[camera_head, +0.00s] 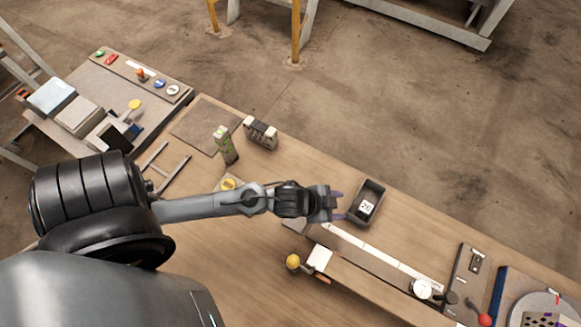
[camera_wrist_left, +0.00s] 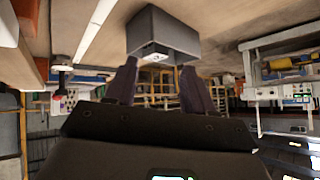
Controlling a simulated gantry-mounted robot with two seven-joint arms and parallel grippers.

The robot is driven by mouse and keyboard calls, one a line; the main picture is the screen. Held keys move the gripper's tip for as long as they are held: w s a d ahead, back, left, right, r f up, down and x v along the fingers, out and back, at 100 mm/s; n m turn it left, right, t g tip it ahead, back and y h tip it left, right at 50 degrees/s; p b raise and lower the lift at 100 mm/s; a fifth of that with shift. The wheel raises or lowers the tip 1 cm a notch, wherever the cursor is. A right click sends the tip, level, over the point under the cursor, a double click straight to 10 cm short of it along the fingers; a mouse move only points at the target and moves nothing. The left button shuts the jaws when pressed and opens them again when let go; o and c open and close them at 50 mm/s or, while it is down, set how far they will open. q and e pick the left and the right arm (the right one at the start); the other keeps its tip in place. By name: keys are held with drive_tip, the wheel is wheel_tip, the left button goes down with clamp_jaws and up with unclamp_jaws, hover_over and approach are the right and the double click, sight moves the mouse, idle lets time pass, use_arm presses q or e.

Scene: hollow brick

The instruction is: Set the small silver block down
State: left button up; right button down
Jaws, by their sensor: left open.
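My left gripper (camera_head: 338,205) is open, beside the near-left side of a small dark bin with a white "20" label (camera_head: 373,192). In the left wrist view, the fingers of my left gripper (camera_wrist_left: 160,78) are apart with nothing seen held between them. The grey bin (camera_wrist_left: 166,28) shows just beyond the fingertips there; I cannot tell whether they touch it. I cannot make out a small silver block for certain in either view. The inside of the bin looks dark and its contents are unclear. My right gripper is not in view.
A grey block with dark openings (camera_head: 261,133) and a green-topped holder (camera_head: 225,145) stand at the back left of the wooden bench. A long rail (camera_head: 380,252) and a round dial (camera_head: 422,289) lie front right. A yellow-knobbed tool (camera_head: 293,262) sits near the rail.

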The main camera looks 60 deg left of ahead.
use_arm(q)
drive_tip(key=s+a+r+n+g+y, duration=0.1)
drive_tip(key=s+a+n+g, duration=0.1)
drive_tip(key=s, duration=0.4)
drive_tip(key=s+a+r+n+g+y, duration=0.1)
drive_tip(key=s+a+n+g, duration=0.1)
drive_tip(key=s, duration=0.4)
drive_tip(key=shift+s+g, duration=0.3)
drive_tip(key=shift+g, duration=0.3)
drive_tip(key=shift+r, duration=0.1)
